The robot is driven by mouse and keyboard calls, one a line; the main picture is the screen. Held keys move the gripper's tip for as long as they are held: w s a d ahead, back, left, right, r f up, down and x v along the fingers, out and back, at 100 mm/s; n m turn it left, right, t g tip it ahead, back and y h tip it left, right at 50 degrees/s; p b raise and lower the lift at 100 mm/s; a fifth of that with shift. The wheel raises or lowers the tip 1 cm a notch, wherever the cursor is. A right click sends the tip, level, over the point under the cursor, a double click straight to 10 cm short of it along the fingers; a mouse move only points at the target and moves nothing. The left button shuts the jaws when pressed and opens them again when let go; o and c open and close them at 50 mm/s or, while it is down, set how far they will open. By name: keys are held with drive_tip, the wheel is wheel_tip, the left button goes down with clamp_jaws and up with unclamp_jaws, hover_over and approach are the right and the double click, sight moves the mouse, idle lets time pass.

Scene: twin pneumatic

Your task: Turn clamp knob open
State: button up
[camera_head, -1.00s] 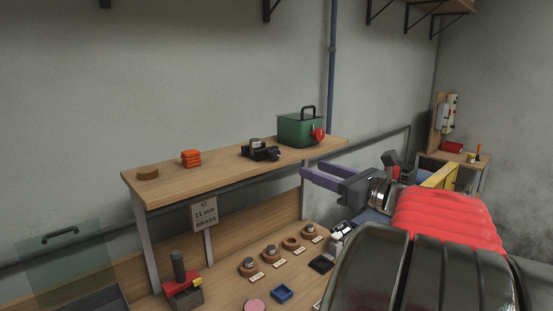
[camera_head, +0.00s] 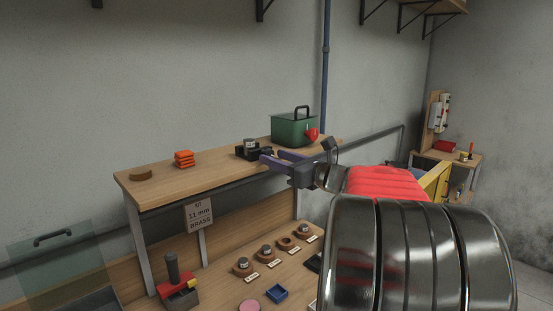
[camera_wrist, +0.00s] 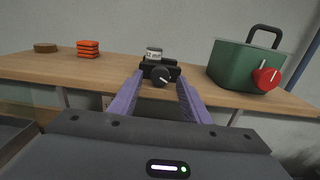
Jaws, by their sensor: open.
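The black clamp (camera_head: 246,152) sits on the wooden upper shelf in the head view, with a grey labelled cylinder (camera_head: 250,143) held upright in it. In the wrist view, the clamp's dark round knob (camera_wrist: 160,76) faces me and bears a light mark. My gripper (camera_head: 272,157) is open and empty, with two purple fingers pointing toward the clamp. In the wrist view, the fingertips (camera_wrist: 160,80) lie left and right of the knob in the picture. I cannot tell whether they touch it. In the head view, the fingers hide the knob.
A green box (camera_head: 294,130) with a red knob (camera_head: 312,134) stands right of the clamp on the shelf (camera_head: 215,164). Orange blocks (camera_head: 184,159) and a brown disc (camera_head: 140,174) lie to the left. Below are labelled cylinders and a sign (camera_head: 199,215).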

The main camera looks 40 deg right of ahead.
drive_tip(key=shift+w, duration=0.4)
drive_tip(key=c, duration=1)
drive_tip(key=shift+c, duration=0.2)
drive_tip(key=shift+n, duration=0.8)
drive_tip(key=o, duration=1)
